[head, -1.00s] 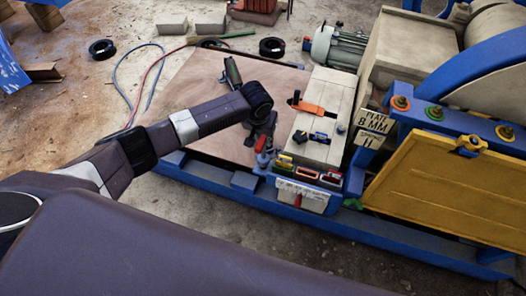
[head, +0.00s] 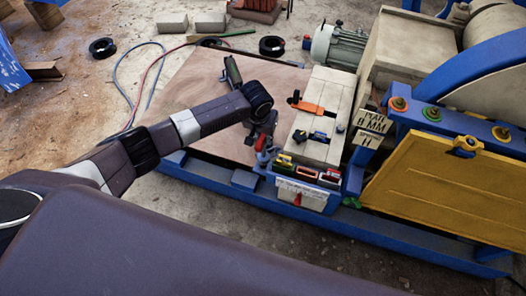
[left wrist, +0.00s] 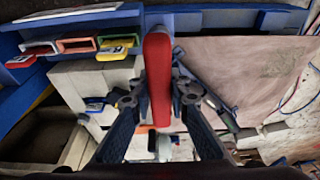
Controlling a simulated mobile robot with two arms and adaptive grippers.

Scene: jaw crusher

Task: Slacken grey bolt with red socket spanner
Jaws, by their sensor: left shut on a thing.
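My left gripper (head: 263,135) is shut on the red socket spanner (head: 261,142), beside the left edge of the pale bench top. In the left wrist view the spanner's red handle (left wrist: 158,80) runs between the two fingers of the gripper (left wrist: 159,98). The spanner's working end is not clear. On the blue beam at right sit bolt heads on coloured rings: orange (head: 398,103), green (head: 432,114) and orange-yellow (head: 502,133). I cannot tell which bolt is the grey one. My right gripper is not in view.
The pale bench top (head: 327,90) holds an orange-handled tool (head: 307,107) and a blue tool (head: 315,136). Small coloured bins (head: 306,173) are at its front. A yellow panel (head: 430,195) stands below the blue beam. A brown board (head: 200,90) lies behind my arm.

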